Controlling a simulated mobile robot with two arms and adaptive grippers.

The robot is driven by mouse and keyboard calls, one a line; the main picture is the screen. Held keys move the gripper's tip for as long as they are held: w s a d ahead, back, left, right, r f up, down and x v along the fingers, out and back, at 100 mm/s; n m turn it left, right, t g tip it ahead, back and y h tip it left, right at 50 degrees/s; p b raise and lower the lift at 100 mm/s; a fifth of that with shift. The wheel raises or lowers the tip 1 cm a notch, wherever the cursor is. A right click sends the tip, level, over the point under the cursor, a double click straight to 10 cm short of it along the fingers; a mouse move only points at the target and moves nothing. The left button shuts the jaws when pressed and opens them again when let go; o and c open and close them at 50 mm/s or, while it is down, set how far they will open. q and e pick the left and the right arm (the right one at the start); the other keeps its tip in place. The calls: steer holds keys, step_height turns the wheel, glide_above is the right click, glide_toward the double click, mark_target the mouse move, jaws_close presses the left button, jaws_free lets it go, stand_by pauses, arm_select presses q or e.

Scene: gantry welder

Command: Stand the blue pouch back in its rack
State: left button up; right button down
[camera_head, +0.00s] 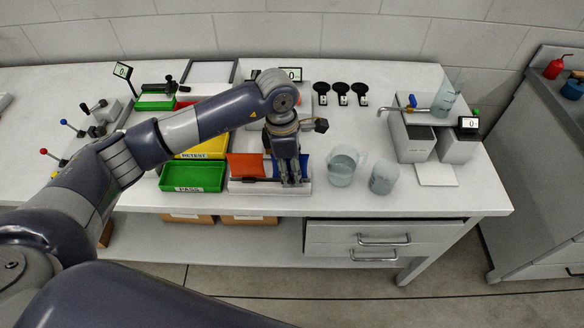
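My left gripper (291,182) points down over a white rack (245,186) at the middle of the bench's front. Its two fingers are close together, and a gap or grip between them is too small to make out. Blue material of the pouch (304,167) shows just right of the fingers, with a little more blue left of them. The gripper hides most of the pouch, so I cannot tell whether it is held or how it sits. An orange pouch (246,166) leans in the rack's left part. My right gripper is not in view.
A green PASS tray (193,177) and a yellow RETEST tray (207,149) stand left of the rack. Two clear beakers (342,166) (383,177) stand close on its right. A grey tap unit (411,143) is farther right. My arm crosses above the trays.

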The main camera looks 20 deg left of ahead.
arm_select(q)
steer(key=shift+r, duration=0.1)
steer(key=shift+r, duration=0.4)
steer(key=r, duration=0.3)
steer(key=a+r, duration=0.1)
steer(key=r, duration=0.7)
steer(key=shift+s+a, duration=0.2)
steer(key=shift+f, duration=0.1)
